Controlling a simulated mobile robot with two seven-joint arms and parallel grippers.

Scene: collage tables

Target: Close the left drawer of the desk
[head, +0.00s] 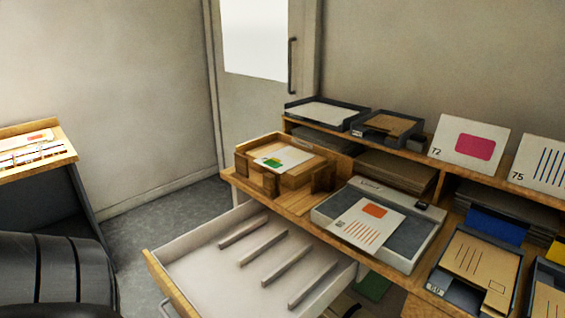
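The left drawer (190,262) of the desk (310,203) is open. It is pulled well out toward the lower left, with its wooden front panel (170,283) standing clear of the desk. Its pale interior has several low parallel dividers and looks empty. The bottom of the frame cuts off its near part. Neither of my grippers shows in the head view, so I cannot tell their state or how far they are from the drawer.
The desktop carries a wooden tray (318,165), a grey scale-like device (410,250) with a printed card, and paper trays. A side stand (72,157) is at the left. A dark rounded shape (60,268) fills the lower left. Grey floor lies beyond the drawer.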

